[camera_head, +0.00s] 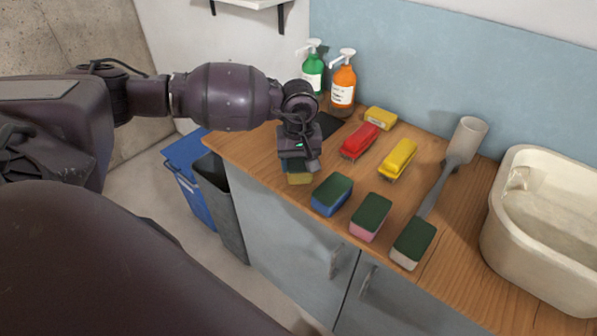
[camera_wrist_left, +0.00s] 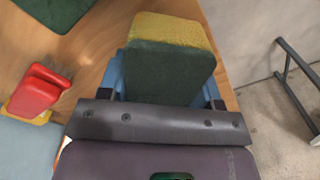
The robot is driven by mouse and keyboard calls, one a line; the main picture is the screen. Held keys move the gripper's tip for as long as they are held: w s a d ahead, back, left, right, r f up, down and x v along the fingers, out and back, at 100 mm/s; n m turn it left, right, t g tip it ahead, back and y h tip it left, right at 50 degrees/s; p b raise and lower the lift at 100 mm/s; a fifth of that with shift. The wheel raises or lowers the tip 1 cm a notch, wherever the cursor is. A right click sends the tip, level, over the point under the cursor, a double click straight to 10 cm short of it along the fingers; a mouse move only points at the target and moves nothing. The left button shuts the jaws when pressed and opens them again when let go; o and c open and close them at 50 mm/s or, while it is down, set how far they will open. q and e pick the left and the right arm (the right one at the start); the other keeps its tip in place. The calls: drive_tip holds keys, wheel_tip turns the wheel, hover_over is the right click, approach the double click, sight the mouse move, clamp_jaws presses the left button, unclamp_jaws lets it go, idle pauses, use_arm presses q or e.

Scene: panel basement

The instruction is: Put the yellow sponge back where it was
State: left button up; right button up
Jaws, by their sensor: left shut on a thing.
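My left gripper (camera_head: 299,163) is shut on the yellow sponge (camera_head: 300,178), which has a dark green scouring side. It points down near the front left of the wooden counter, at the left end of a row of sponges. In the left wrist view the sponge (camera_wrist_left: 175,29) sits between the two blue fingers, green side facing the camera. I cannot tell whether it touches the counter. To its right stand a blue sponge (camera_head: 327,201), a pink sponge (camera_head: 366,228) and a white sponge (camera_head: 404,258), all with green tops. My right gripper is not in view.
Behind the row lie a red brush (camera_head: 360,140), a yellow brush (camera_head: 399,157) and a yellow block (camera_head: 380,118). Green (camera_head: 313,73) and orange (camera_head: 343,85) pump bottles stand at the back. A long grey brush (camera_head: 437,190) and a cream basin (camera_head: 500,235) are right.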

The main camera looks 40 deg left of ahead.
use_arm(q)
drive_tip(key=shift+f, duration=1.85)
drive_tip(key=o, duration=0.9)
drive_tip(key=shift+r, duration=6.1)
